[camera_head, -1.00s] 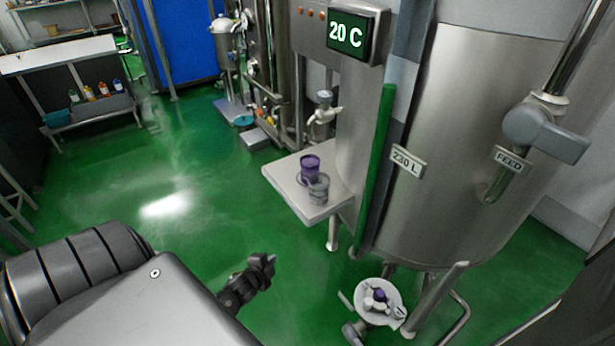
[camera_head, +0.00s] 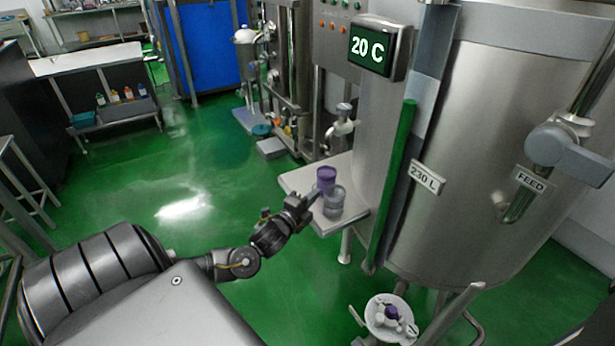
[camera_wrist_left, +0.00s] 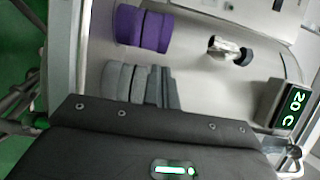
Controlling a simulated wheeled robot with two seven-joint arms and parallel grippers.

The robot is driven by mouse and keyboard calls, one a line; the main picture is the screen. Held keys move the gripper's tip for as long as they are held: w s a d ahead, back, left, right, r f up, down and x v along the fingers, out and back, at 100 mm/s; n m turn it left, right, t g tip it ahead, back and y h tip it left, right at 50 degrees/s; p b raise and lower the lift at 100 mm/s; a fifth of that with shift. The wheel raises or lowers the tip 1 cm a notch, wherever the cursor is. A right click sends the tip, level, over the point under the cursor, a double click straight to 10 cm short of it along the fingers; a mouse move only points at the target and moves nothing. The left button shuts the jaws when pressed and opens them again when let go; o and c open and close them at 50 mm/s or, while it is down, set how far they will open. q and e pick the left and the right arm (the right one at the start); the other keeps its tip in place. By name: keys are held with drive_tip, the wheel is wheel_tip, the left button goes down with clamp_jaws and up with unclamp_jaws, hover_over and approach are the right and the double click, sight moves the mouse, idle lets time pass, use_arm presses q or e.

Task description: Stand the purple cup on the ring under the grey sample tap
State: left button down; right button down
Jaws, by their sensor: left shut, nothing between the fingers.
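The purple cup (camera_head: 327,180) stands upright on a small steel shelf (camera_head: 297,180), below the grey sample tap (camera_head: 341,126) on the tank. A grey cup (camera_head: 334,206) stands in front of it. In the left wrist view the purple cup (camera_wrist_left: 143,29) and grey cup (camera_wrist_left: 124,82) show sideways, close together, with the tap (camera_wrist_left: 230,49) to their right. My left gripper (camera_head: 306,205) is shut and empty, at the shelf's left edge beside the cups. Its fingers (camera_wrist_left: 164,88) show near the grey cup; contact is unclear. The ring is not clearly visible, so I cannot tell whether the purple cup is on it.
The steel tank (camera_head: 480,150) and a green upright tube (camera_head: 392,185) stand right of the shelf. A feed valve (camera_head: 570,155) juts out at the right. A round white fitting with a purple part (camera_head: 390,318) is low in front.

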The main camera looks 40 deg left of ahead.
sight(324, 180)
use_arm(q)
drive_tip(key=w, duration=0.4)
drive_tip(key=shift+a, duration=0.25)
drive_tip(key=shift+w, duration=0.6)
use_arm(e)
drive_tip(key=shift+a+r, duration=0.25)
drive_tip(key=shift+a, duration=0.05)
drive_tip(key=shift+d, duration=0.1)
use_arm(q)
drive_tip(key=shift+w+a, duration=0.1)
drive_tip(key=shift+a, duration=0.05)
drive_tip(key=shift+w+a, duration=0.6)
drive_tip(key=shift+a, duration=0.15)
